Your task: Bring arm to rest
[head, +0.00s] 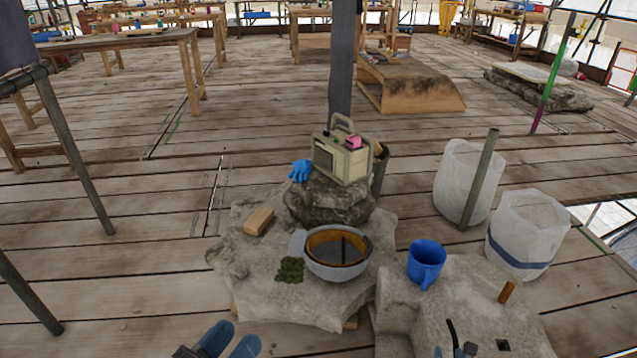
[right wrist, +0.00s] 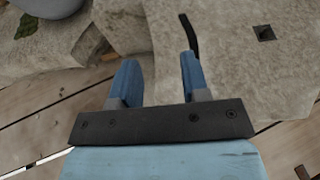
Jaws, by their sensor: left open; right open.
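My left gripper (head: 229,342) shows its two blue fingertips at the bottom edge of the head view, left of centre. They are apart with nothing between them, in front of the rough stone slab. My right gripper (right wrist: 155,78) shows its two blue fingers spread apart and empty in the right wrist view. It hangs near the front edge of the pale stone block (right wrist: 225,75). Only a little of this gripper shows at the head view's bottom edge.
On the stone slab (head: 300,305) are a grey bowl (head: 365,265), moss (head: 290,270), a wooden block (head: 259,221) and a beige machine (head: 342,155) on a rock. A blue mug (head: 426,262) stands on the block. White sacks (head: 525,230) stand at right.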

